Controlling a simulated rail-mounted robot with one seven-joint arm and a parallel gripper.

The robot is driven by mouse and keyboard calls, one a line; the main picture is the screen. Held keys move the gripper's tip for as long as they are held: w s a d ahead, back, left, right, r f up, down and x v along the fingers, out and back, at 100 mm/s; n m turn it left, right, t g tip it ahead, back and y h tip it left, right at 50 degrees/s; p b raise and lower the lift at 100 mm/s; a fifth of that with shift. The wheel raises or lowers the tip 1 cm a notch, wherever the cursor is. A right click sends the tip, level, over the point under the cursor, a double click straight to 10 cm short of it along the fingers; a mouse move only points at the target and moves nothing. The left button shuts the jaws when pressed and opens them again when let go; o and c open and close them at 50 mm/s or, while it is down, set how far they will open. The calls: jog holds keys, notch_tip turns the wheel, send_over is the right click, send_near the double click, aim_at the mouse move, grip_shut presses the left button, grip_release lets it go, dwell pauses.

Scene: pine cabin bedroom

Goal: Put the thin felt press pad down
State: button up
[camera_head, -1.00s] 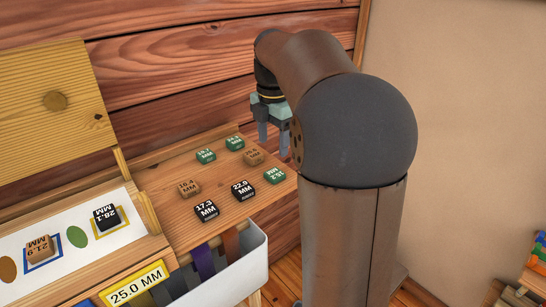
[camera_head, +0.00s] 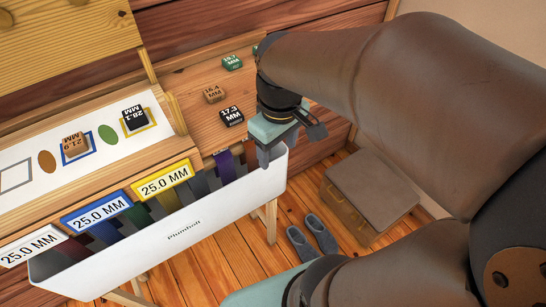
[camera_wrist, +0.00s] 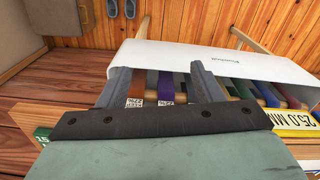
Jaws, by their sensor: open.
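No held pad shows in my gripper (camera_head: 272,152); it is open and empty, fingers down beside the right end of the white bin. In the wrist view, the spread fingertips (camera_wrist: 158,70) frame a brown strap (camera_wrist: 150,82) and a purple strap (camera_wrist: 166,88). I cannot tell for sure which thing is the felt press pad. A flat brown oval (camera_head: 47,161) and a flat green oval (camera_head: 108,135) lie on the white strip (camera_head: 28,158), between square outlines. A wooden 21.9 block (camera_head: 75,145) sits in the blue outline. A black 28.1 block (camera_head: 133,118) sits in the yellow one.
A wooden shelf (camera_head: 200,105) carries a green block (camera_head: 232,62), a wooden 16.4 block (camera_head: 213,94) and a black 17.3 block (camera_head: 231,116). The white bin (camera_head: 190,228) hangs in front, with coloured straps above it. Slippers (camera_head: 312,235) and a box (camera_head: 368,190) stand on the floor.

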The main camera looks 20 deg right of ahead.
jog(key=s+a+f+m, duration=0.1)
jog(key=s+f+m, duration=0.3)
jog(key=s, duration=0.2)
jog(key=shift+a+f, duration=0.35)
jog(key=shift+f, duration=0.05)
